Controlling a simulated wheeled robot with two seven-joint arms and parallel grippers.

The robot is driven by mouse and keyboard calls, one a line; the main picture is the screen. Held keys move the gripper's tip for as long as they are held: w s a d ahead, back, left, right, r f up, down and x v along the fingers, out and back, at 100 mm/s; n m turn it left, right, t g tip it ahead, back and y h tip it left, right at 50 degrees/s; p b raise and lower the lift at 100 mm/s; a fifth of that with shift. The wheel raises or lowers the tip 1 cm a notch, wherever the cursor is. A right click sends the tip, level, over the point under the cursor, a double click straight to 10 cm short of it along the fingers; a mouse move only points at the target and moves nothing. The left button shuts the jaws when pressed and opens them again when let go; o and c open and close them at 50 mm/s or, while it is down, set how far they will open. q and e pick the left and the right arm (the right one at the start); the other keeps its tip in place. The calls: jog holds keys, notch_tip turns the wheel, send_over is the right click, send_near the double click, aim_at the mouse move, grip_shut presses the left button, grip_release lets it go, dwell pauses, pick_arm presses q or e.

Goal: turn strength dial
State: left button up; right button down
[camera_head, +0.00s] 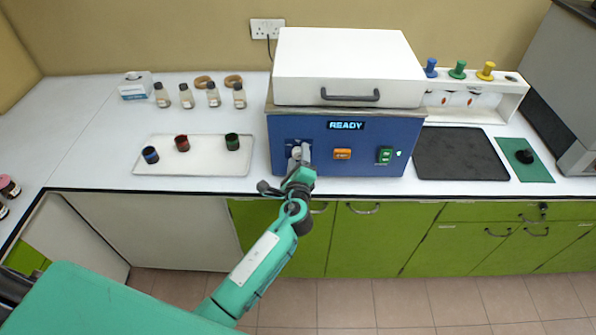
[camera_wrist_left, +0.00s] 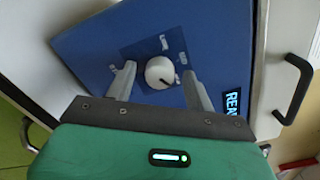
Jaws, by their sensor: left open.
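The strength dial is a round white knob (camera_wrist_left: 160,72) with a dark pointer mark, set on a darker panel of the blue machine front (camera_head: 360,150). In the head view the dial (camera_head: 297,152) is partly hidden by my left gripper (camera_head: 300,158). In the left wrist view my left gripper (camera_wrist_left: 161,82) is open, with one finger on each side of the dial. A gap shows between the dial and each finger. The machine's display (camera_head: 346,126) reads READY. My right gripper is not in view.
An orange switch (camera_head: 342,154) and a green switch (camera_head: 385,155) are right of the dial. The white lid (camera_head: 348,65) with its dark handle is closed above. A white tray (camera_head: 190,165) with three small jars lies left; a black mat (camera_head: 460,154) lies right.

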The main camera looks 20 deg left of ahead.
pick_arm(q)
jog(key=b+v, duration=0.3)
jog(key=v, duration=1)
jog(key=shift+s+b, duration=0.2)
jog(key=shift+b, duration=0.15)
